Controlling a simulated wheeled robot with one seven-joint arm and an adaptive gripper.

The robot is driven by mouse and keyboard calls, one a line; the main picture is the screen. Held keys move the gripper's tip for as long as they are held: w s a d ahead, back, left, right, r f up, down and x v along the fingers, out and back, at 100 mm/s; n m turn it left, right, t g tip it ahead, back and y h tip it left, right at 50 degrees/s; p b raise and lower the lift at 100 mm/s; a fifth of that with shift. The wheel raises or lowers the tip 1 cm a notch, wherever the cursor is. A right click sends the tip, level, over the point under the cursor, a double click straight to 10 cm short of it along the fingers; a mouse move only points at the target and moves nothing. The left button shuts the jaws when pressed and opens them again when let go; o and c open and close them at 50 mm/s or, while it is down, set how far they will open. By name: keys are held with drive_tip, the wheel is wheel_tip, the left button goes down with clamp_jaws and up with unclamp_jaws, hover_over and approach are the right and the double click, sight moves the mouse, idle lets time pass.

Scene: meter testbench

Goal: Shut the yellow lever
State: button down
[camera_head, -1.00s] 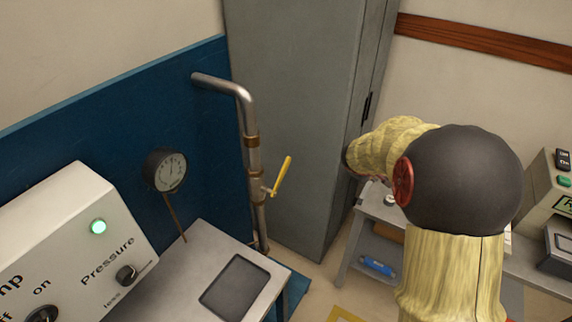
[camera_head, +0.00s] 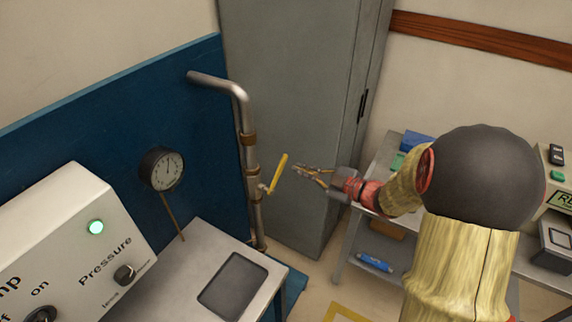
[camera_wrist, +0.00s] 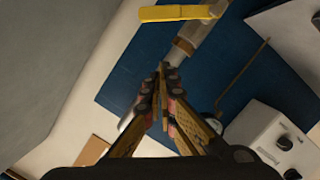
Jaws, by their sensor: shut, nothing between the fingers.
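The yellow lever (camera_head: 279,174) sits on a valve of the metal pipe (camera_head: 251,150) and tilts up and to the right, out from the pipe. In the wrist view the lever (camera_wrist: 182,13) shows near the top edge as a flat yellow bar, beyond my fingertips. My gripper (camera_head: 298,170) is just right of the lever, pointing left at it, with a small gap in the picture. In the wrist view my gripper (camera_wrist: 162,68) has its fingertips together with nothing between them. Whether it touches the lever cannot be told, but it looks apart.
A grey cabinet (camera_head: 290,100) stands behind the lever. A pressure gauge (camera_head: 162,168) and a white control box (camera_head: 75,235) with a green light are to the left. A bench (camera_head: 345,245) with items stands at the right, under my arm.

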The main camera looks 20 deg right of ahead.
drive_tip(key=b, duration=0.2)
hover_over(284, 162)
drive_tip(key=s+a, duration=0.4)
drive_tip(key=s, duration=0.1)
wheel_tip(284, 162, down, 2)
drive_tip(key=shift+w+d+f+b, duration=0.25)
drive_tip(key=shift+w+d+f, duration=0.25)
drive_tip(key=shift+f, duration=0.15)
drive_tip(key=shift+w+d+f+b, duration=0.25)
drive_tip(key=shift+w+d+f, duration=0.15)
drive_tip(key=shift+f, duration=0.2)
drive_tip(key=shift+w+d+f, duration=0.1)
drive_tip(key=shift+d+f, duration=0.1)
drive_tip(key=shift+f, duration=0.05)
drive_tip(key=shift+d, duration=0.1)
drive_tip(key=shift+w+p, duration=0.15)
drive_tip(key=shift+p, duration=0.3)
drive_tip(key=shift+d+f, duration=0.1)
drive_tip(key=shift+d, duration=0.05)
drive_tip(key=shift+w+d+f+m+p, duration=0.1)
drive_tip(key=shift+m+p, duration=0.2)
drive_tip(key=shift+p, duration=0.1)
